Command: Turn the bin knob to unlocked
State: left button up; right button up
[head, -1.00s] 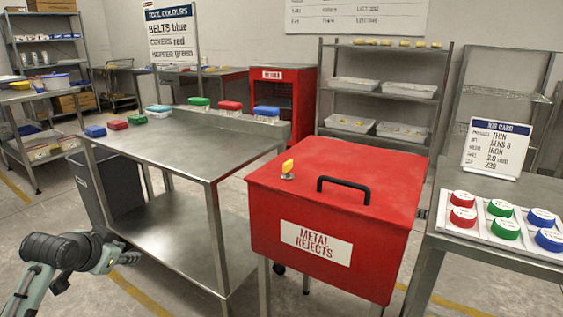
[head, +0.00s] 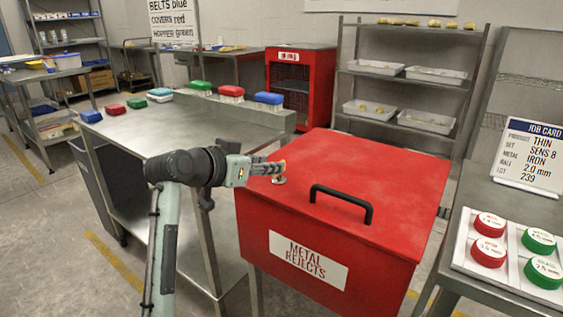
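The red bin (head: 335,175) labelled METAL REJECTS stands in the middle of the head view, with its lid down and a black handle (head: 342,200) on the lid. My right gripper is out of view.
A steel table (head: 190,135) with several coloured brushes stands left of the bin. At right, a table holds a white tray of red and green pucks (head: 488,252) and a job card (head: 530,155). Shelves (head: 405,110) stand behind.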

pick_arm(q)
jog(key=x, duration=0.4)
jog(key=shift+w+d+f, duration=0.15)
jog(key=shift+w, duration=0.1)
jog(key=shift+w+d, duration=0.1)
jog(key=shift+f, duration=0.1)
jog(key=c, duration=0.5)
grip_shut()
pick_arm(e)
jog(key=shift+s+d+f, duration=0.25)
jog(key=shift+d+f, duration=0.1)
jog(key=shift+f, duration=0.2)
